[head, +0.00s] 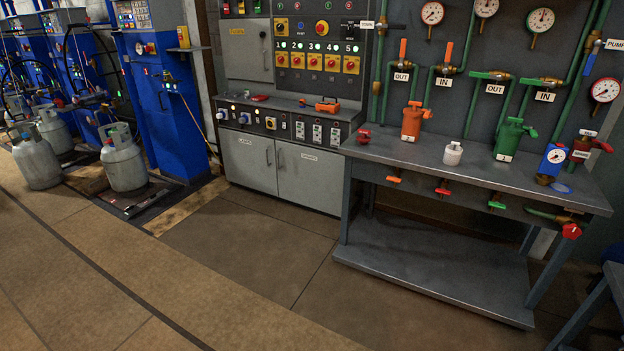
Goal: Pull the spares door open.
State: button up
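The spares door (310,182) is the right-hand grey door of the low control cabinet. A small label sits near its top, and it seems to read "SPARES". Its dark upright handle (283,161) is near the left edge, by the seam with the lamps door (247,160). Both doors look shut and flush with the cabinet front. The bench's left leg stands close to the spares door's right edge. My gripper is not in view.
A metal workbench (432,157) with valves, gauges and a lower shelf (420,275) stands to the right. Blue filling scales (165,95) and grey gas cylinders (122,160) stand to the left. The floor before the cabinet (245,240) is clear.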

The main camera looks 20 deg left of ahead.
aim_at(313, 178)
jog(key=u, duration=0.4)
jog(key=i, duration=0.5)
jog(key=u, duration=1.25)
jog(key=i, duration=0.95)
jog(key=u, duration=0.8)
jog(key=i, duration=2.95)
jog(key=z, duration=1.3)
jog(key=i, duration=0.85)
jog(key=z, duration=1.15)
jog(key=i, duration=0.25)
jog(key=z, duration=0.15)
